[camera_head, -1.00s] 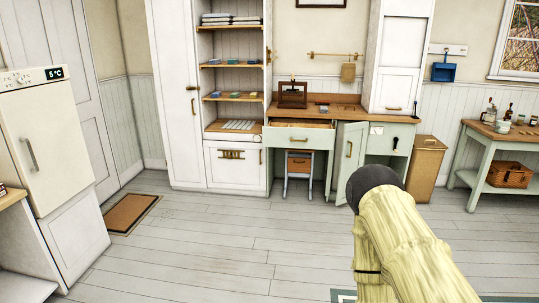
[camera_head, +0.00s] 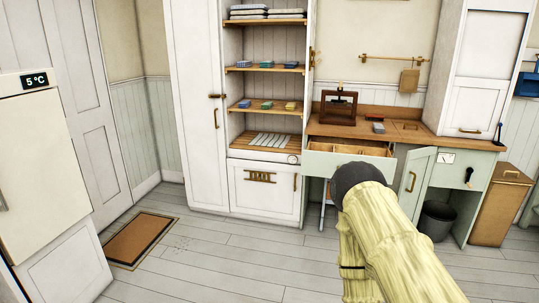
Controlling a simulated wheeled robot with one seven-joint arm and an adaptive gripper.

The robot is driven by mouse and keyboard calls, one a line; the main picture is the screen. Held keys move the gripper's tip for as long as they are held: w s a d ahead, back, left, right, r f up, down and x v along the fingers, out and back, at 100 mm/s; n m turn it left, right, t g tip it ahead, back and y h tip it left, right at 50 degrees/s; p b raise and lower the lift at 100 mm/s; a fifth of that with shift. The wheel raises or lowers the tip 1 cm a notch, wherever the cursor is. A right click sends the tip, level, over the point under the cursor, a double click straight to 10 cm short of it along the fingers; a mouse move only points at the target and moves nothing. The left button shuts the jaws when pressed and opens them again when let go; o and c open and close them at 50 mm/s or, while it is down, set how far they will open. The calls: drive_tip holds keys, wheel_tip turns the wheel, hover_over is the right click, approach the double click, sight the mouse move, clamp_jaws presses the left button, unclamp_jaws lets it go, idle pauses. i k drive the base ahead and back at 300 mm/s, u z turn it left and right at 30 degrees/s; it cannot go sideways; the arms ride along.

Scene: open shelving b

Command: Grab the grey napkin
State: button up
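Two stacks of pale folded cloths, left (camera_head: 248,12) and right (camera_head: 287,13), lie on the top visible shelf of the open cupboard. I cannot tell whether a grey napkin is among them. Lower shelves hold small flat folded-looking items in blue, green and yellow, such as a blue one (camera_head: 244,64) and a yellow one (camera_head: 291,106); what they are is too small to tell. My arm, pale yellow with a dark rounded end, rises at the lower right, well in front of the furniture. My gripper's fingers do not show.
A drawer (camera_head: 349,165) stands open under the wooden worktop (camera_head: 400,131). A cabinet door (camera_head: 415,184) is swung open beside a dark bin (camera_head: 437,219). A fridge (camera_head: 42,170) stands at the left, with a brown doormat (camera_head: 141,239) on the floor. The floor before the cupboard is clear.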

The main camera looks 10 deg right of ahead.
sight(378, 128)
drive_tip(key=z, duration=0.05)
drive_tip(key=i, duration=1.7)
drive_tip(key=z, duration=0.35)
drive_tip(key=i, duration=1.55)
drive_tip(key=z, duration=0.3)
